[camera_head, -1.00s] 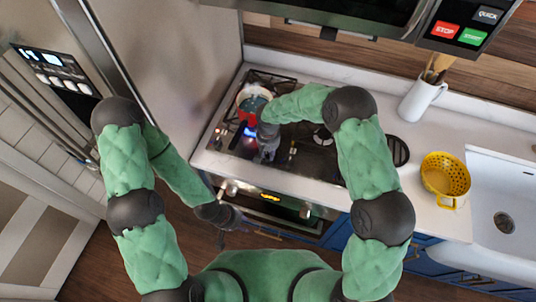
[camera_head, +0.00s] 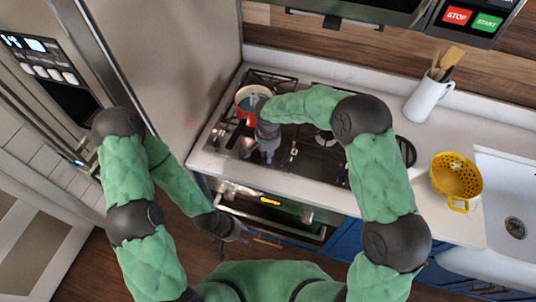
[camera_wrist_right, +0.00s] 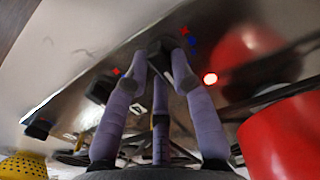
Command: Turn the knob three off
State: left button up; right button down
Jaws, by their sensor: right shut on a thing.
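The stove (camera_head: 315,160) has a dark top with small controls along its front left part. My right gripper (camera_head: 268,157) reaches down onto this part, beside the red pot (camera_head: 241,104). In the right wrist view, the purple-grey fingers of my right gripper (camera_wrist_right: 160,72) are closed around a dark knob (camera_wrist_right: 168,53). The fingers partly hide it, and I cannot read its number or setting. Another dark knob (camera_wrist_right: 100,90) stands to the left, with a red light near it. My left gripper (camera_head: 238,233) hangs low before the oven, holding nothing visible.
The red pot also fills the right side of the wrist view (camera_wrist_right: 280,140), close to my fingers. Its dark handle (camera_head: 236,134) points toward the front. A yellow colander (camera_head: 456,176) and a white utensil jug (camera_head: 421,102) stand on the counter to the right, near the sink (camera_head: 505,190).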

jog(key=c, duration=1)
grip_release()
jog(key=shift+c, duration=0.2)
jog(key=shift+r, duration=0.1)
notch_tip(320, 180, up, 12)
jog(key=shift+f, duration=0.2)
